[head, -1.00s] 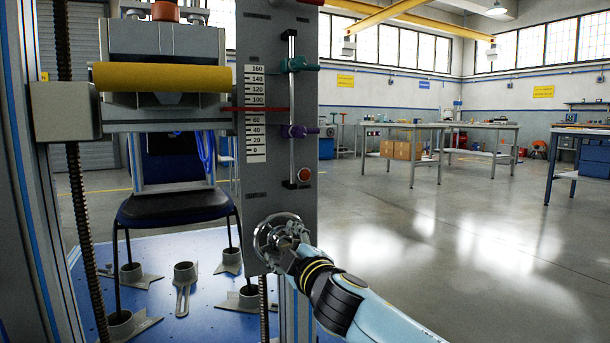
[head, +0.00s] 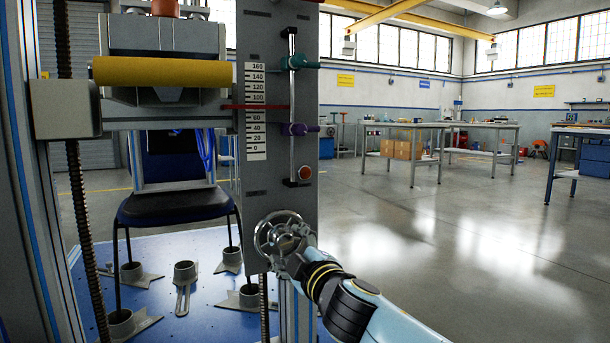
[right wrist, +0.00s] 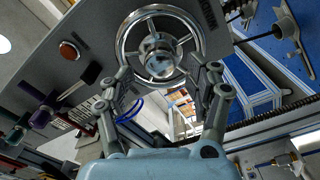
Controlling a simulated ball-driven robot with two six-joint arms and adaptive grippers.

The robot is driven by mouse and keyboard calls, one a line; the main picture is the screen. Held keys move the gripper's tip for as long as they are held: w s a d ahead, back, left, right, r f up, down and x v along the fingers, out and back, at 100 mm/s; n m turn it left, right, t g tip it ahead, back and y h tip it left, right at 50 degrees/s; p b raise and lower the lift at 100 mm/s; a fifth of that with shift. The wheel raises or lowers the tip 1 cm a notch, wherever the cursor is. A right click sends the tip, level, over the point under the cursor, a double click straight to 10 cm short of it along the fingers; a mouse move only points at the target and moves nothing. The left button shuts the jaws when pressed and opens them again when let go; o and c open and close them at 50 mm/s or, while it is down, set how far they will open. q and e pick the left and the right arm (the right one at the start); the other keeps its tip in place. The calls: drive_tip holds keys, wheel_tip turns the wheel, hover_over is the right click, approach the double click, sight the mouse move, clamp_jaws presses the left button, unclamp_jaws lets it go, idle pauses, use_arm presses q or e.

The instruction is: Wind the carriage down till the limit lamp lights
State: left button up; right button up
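The carriage (head: 165,115) is a grey block with a yellow roller (head: 160,72) across its front, above the chair seat. Its red pointer (head: 265,107) lies across the scale (head: 256,140) between the 100 and 60 marks. The limit lamp (head: 304,173) is a round orange-red button low on the grey panel; it shows no clear glow. It is also in the right wrist view (right wrist: 69,50). The chrome handwheel (head: 268,228) is below it. My right gripper (right wrist: 172,80) is open, its spread fingers at either side of the wheel's lower rim; contact is unclear. My left gripper is out of view.
A teal clamp (head: 300,63) and a purple clamp (head: 300,129) sit on a rod beside the scale. The chair (head: 175,205) stands on a blue base plate (head: 215,315) with grey foot cups. Workbenches (head: 440,126) are far right; the floor between is clear.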

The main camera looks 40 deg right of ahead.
drive_tip(key=shift+s+a, duration=0.15)
drive_tip(key=shift+s, duration=0.5)
drive_tip(key=shift+f+m+b, duration=0.3)
drive_tip(key=shift+m+b, duration=0.4)
drive_tip(key=shift+m, duration=0.7)
drive_tip(key=shift+r+m+b, duration=0.1)
drive_tip(key=shift+m+b, duration=0.2)
drive_tip(key=shift+b, duration=0.05)
drive_tip(key=shift+r, duration=0.15)
